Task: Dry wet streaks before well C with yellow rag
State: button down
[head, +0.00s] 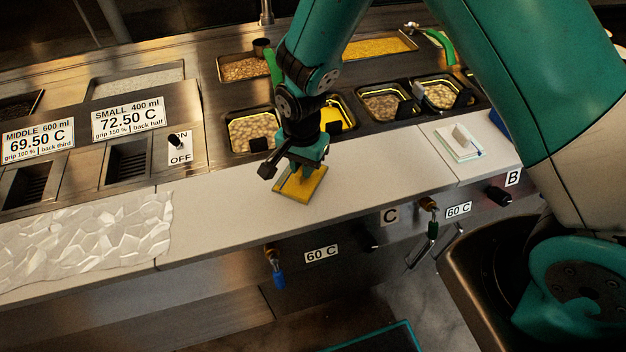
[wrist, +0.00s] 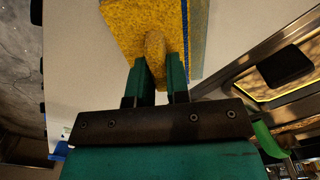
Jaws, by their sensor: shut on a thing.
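My gripper (head: 303,165) is shut on the yellow rag (head: 301,184), pinching a raised ridge in its middle. The rag lies flat on, or just above, the pale counter ledge before the wells. In the wrist view the rag (wrist: 125,22) shows in front of the fingers (wrist: 160,72), with a narrow bluish strip (wrist: 199,38) along its right side; I cannot tell whether that is a wet streak. No other streaks can be made out. The C label (head: 390,216) is on the front panel, right of the rag. My arm partly hides the wells behind.
Several black-rimmed wells (head: 385,103) line the back of the ledge. A white block with a handle (head: 459,142) stands on the ledge at right. A crinkled clear sheet (head: 85,235) covers the left end. Valves (head: 273,262) project from the front. The ledge between is clear.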

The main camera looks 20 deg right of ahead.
jog(key=shift+w+a, duration=0.15)
jog(key=shift+a, duration=0.6)
jog(key=c, duration=1.3)
grip_release()
jog(key=shift+c, duration=0.2)
jog(key=shift+f+b, duration=0.3)
jog(key=shift+f, duration=0.15)
grip_shut()
jog(key=shift+r+p, duration=1.9)
jog(key=shift+r, duration=0.6)
